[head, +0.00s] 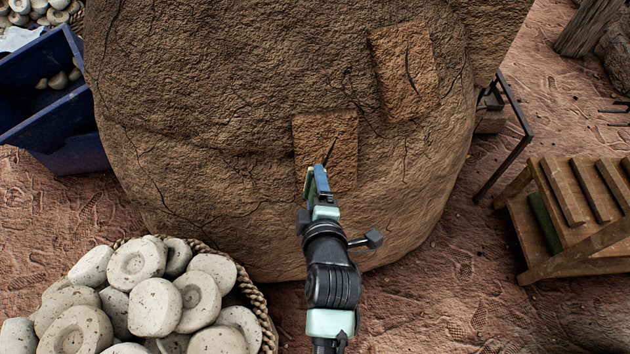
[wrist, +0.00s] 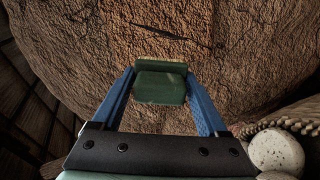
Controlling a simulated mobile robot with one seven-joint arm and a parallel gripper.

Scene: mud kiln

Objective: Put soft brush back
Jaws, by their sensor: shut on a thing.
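My gripper (head: 318,178) is in front of the large brown clay mound, near its lower square patch. In the wrist view, its two blue fingers are shut on a green block-like thing (wrist: 160,86), which I take to be the soft brush. The brush has a lighter band across it. Its bristles cannot be made out, and in the head view it is mostly hidden by the fingers. I cannot tell whether it touches the mound.
The clay mound (head: 220,110) fills the middle, with a cracked upper patch (head: 402,80) and lower patch (head: 325,135). A wooden rack (head: 590,240) stands at right. A basket rim (head: 262,310) holds several pale round pieces at lower left. A blue crate (head: 60,125) is upper left.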

